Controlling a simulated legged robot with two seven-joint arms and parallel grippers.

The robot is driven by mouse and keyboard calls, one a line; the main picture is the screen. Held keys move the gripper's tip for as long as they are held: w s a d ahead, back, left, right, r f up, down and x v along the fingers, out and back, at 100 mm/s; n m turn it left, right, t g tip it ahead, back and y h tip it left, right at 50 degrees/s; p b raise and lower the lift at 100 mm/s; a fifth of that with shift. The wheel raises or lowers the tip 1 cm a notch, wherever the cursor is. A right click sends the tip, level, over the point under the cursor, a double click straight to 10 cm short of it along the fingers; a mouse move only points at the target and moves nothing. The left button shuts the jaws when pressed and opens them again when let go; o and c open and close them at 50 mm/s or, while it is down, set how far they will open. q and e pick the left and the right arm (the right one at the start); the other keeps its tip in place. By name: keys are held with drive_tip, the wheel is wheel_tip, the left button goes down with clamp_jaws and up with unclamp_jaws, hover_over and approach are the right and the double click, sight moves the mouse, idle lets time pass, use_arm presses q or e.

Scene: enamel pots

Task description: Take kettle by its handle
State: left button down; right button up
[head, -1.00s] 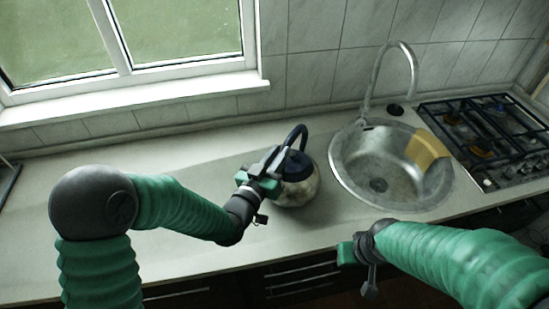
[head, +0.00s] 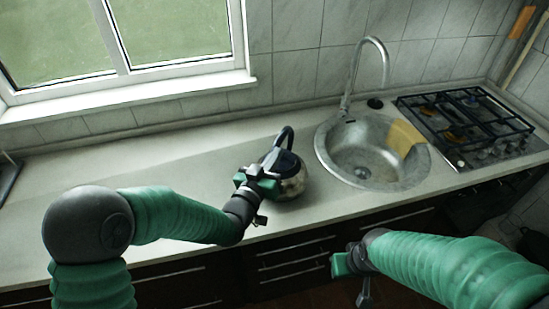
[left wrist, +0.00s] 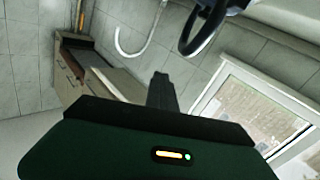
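The kettle (head: 292,184) stands on the counter left of the sink. It has a pale, mottled round body, a dark blue top and a dark arched handle (head: 284,136). In the left wrist view a dark loop (left wrist: 201,32), apparently the handle, shows at the top, beyond a dark finger and apart from it in the picture. My left gripper (head: 264,172) is at the kettle's left side, below the top of the handle, and covers part of the kettle. Its finger opening is unclear. My right gripper (head: 352,272) is low in front of the counter, away from the kettle, fingers unclear.
A round metal sink (head: 360,170) with a curved tap (head: 384,62) and a yellow board or cloth (head: 404,137) is to the right. A gas hob (head: 465,125) lies beyond it. The counter (head: 120,165) left of the kettle is clear, below the window.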

use_arm(q)
drive_tip(key=shift+s+a, duration=0.15)
drive_tip(key=shift+s, duration=0.2)
use_arm(e)
drive_tip(key=shift+s+a, duration=0.2)
drive_tip(key=shift+s, duration=0.15)
drive_tip(key=shift+d, duration=0.1)
use_arm(q)
drive_tip(key=c, duration=2.1)
unclamp_jaws()
drive_tip(key=o, duration=1.7)
drive_tip(key=shift+c, duration=0.2)
drive_tip(key=p+v, duration=1.2)
drive_tip(key=v, duration=0.4)
drive_tip(key=shift+s+a, duration=0.15)
drive_tip(key=shift+s, duration=0.1)
use_arm(e)
drive_tip(key=w+v, duration=0.2)
drive_tip(key=v, duration=1)
drive_tip(key=shift+w+r, duration=0.3)
drive_tip(key=shift+w, duration=0.05)
